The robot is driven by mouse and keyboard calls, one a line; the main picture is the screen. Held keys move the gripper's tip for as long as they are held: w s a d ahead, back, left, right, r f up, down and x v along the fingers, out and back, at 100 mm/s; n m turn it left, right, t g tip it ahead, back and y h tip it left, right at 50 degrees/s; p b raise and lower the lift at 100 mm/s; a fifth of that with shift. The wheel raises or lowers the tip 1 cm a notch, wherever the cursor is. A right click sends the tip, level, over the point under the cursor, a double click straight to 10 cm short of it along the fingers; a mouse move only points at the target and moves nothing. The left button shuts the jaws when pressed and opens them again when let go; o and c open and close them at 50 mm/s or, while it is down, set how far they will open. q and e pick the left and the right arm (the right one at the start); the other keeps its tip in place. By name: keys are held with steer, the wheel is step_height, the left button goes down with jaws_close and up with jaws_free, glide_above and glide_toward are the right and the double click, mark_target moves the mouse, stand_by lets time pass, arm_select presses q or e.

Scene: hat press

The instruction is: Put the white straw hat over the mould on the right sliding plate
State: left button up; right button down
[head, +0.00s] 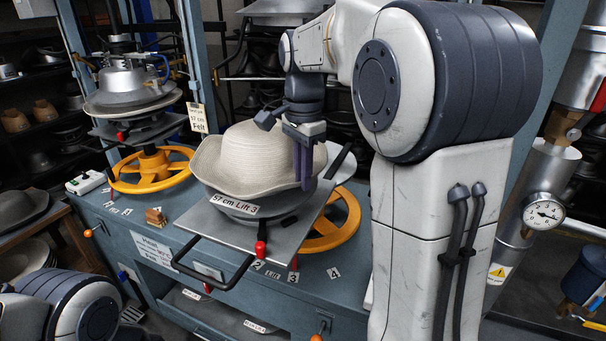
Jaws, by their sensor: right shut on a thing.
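The white straw hat (243,158) is in the middle of the head view, crown up, above the right sliding plate (208,255). Most of the mould is hidden by the hat, so I cannot tell whether the hat is fully seated. My right gripper (304,165) reaches down from above at the hat's right side and is shut on its brim. My left gripper is out of view; only part of my left arm shows at the lower left.
A yellow handwheel (335,222) is behind right. The left press (130,85) has its own yellow handwheel (153,170). A wooden side table with dark hats is at far left.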

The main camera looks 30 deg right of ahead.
steer(key=shift+f, duration=0.25)
stand_by(0.6)
steer(key=c, duration=0.9)
jaws_free()
steer(key=shift+o, duration=0.2)
step_height(320, 180, up, 10)
steer(key=shift+r, duration=0.25)
steer(key=shift+s, duration=0.1)
